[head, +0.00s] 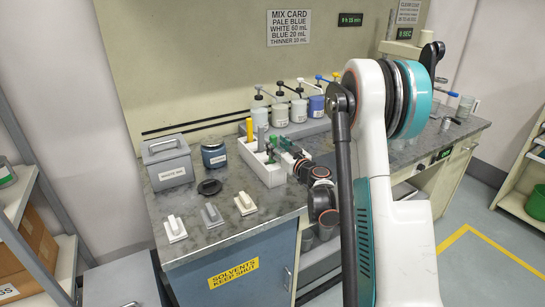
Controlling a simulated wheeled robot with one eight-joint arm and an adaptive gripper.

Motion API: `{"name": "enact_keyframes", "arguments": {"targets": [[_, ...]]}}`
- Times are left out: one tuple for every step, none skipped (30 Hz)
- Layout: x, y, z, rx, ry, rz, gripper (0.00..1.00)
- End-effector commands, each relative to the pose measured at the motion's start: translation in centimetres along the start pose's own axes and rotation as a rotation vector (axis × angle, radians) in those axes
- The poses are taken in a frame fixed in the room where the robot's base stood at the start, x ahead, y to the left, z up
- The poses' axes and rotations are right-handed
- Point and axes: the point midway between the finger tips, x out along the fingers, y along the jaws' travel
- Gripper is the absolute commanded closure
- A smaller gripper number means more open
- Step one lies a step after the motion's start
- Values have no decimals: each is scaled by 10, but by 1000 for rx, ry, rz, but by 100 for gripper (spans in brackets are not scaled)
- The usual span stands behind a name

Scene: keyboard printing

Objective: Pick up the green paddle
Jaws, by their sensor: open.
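The green paddle (286,144) shows as a small dark-green piece at the white holder (268,174) on the bench. Much of it is hidden by my gripper or lost in the dark clutter. My gripper (281,157) reaches in from the right at the holder, its jaws open and close to the green paddle. I cannot tell whether they touch it. A yellow paddle (249,129) and a grey paddle (262,138) stand upright in the same holder.
Several pump bottles (280,112) stand behind the holder. A grey box (167,162), a dark-lidded jar (214,155) and a black lid (209,187) are to the left. Bare benchtop (222,239) lies at the front edge.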

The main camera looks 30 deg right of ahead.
Motion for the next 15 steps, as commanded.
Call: {"name": "enact_keyframes", "arguments": {"targets": [[8, 0, 1, 0, 0, -2, 57], [13, 0, 1, 0, 0, -1, 57], [19, 0, 0, 0, 0, -1, 57], [23, 0, 0, 0, 0, -1, 57], [27, 0, 0, 0, 0, -1, 57], [31, 0, 0, 0, 0, -1, 57], [33, 0, 0, 0, 0, -1, 57], [35, 0, -1, 0, 0, -1, 57], [37, 0, -1, 0, 0, -1, 57], [38, 0, -1, 0, 0, 0, 57], [38, 0, -1, 0, 0, 0, 57], [38, 1, -2, 0, 0, 0, 57], [38, 1, -2, 0, 0, 0, 57], [38, 1, -2, 0, 0, 0, 57], [38, 1, -2, 0, 0, 0, 57]]}}
